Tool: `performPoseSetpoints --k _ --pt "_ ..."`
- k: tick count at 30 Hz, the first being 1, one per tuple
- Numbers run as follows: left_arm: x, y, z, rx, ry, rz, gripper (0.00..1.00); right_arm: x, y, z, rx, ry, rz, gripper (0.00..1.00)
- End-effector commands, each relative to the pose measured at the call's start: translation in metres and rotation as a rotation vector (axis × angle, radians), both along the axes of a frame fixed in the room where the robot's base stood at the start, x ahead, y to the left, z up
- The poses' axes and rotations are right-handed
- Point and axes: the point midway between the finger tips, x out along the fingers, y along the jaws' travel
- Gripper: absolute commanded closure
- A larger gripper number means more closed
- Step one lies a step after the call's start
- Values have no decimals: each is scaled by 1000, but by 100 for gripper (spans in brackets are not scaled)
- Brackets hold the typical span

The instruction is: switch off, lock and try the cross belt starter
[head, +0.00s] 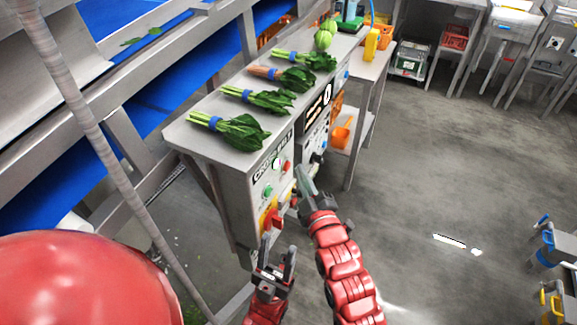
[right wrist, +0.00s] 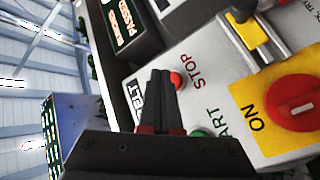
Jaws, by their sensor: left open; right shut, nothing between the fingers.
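The cross belt starter panel (head: 255,196) is on the front of the grey cabinet. It carries a red STOP button (right wrist: 177,80), a green START button (right wrist: 199,133) and a red rotary switch (right wrist: 305,102) on a yellow plate marked ON. The white mark on the switch lies roughly in line with ON; its other marking is out of view. My right gripper (head: 303,178) is shut and empty in front of the panel; in the right wrist view its fingertips (right wrist: 162,75) appear beside STOP, contact unclear. My left gripper (head: 277,258) is open and empty, below the switch.
Leafy bunches (head: 232,128) lie on the cabinet top. A yellow piece (right wrist: 253,32) with a dark grey part sits near the switch plate. A second panel (head: 316,133) stands beside this one. A blue conveyor (head: 50,185) runs behind. The floor at right is mostly clear.

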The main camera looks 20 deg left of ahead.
Motion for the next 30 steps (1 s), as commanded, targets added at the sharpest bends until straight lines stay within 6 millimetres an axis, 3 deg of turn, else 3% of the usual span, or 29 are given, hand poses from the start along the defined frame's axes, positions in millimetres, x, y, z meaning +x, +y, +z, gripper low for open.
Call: performPoseSetpoints --k 30 --pt "0 0 -8 0 0 0 50 0 13 0 1 0 1 100"
